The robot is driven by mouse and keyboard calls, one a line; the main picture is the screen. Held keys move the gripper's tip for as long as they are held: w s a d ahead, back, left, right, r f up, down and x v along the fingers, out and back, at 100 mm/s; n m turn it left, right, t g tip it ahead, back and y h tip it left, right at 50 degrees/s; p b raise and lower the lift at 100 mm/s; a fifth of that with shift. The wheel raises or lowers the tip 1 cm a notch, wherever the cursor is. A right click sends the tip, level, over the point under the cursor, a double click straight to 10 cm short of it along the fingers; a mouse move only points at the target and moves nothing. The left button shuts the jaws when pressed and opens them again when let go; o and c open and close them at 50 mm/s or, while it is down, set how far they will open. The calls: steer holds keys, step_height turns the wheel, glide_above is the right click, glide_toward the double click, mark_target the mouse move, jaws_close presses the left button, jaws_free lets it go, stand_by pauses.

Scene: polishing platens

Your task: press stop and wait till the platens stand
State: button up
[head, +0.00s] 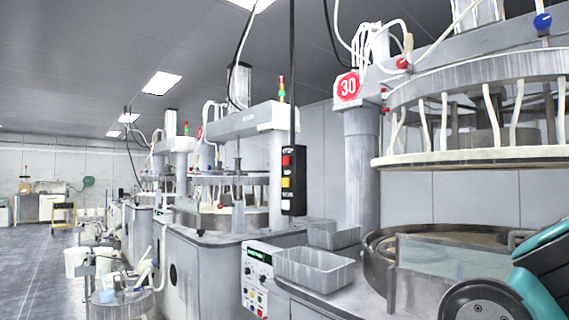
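A polishing machine marked 30 stands at the right. Its raised upper platen (470,152) hangs well above the round lower basin (378,262). The lower platen inside is mostly hidden by the basin wall and a clear guard (440,258). I cannot tell whether it turns. A black hanging pendant (287,196) carries a red button (287,161), a yellow one and a white one. A control panel (257,278) on the machine front has a lit green display and small coloured buttons; their labels are too small to read. My gripper is not in view; only teal and black parts of my arm show at lower right.
Two grey bins (315,270) (333,236) stand on the machine deck beside the basin. More machines (235,215) run back to the left. White buckets (75,262) and a drum (122,303) stand on the floor. The floor (40,270) at far left is open.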

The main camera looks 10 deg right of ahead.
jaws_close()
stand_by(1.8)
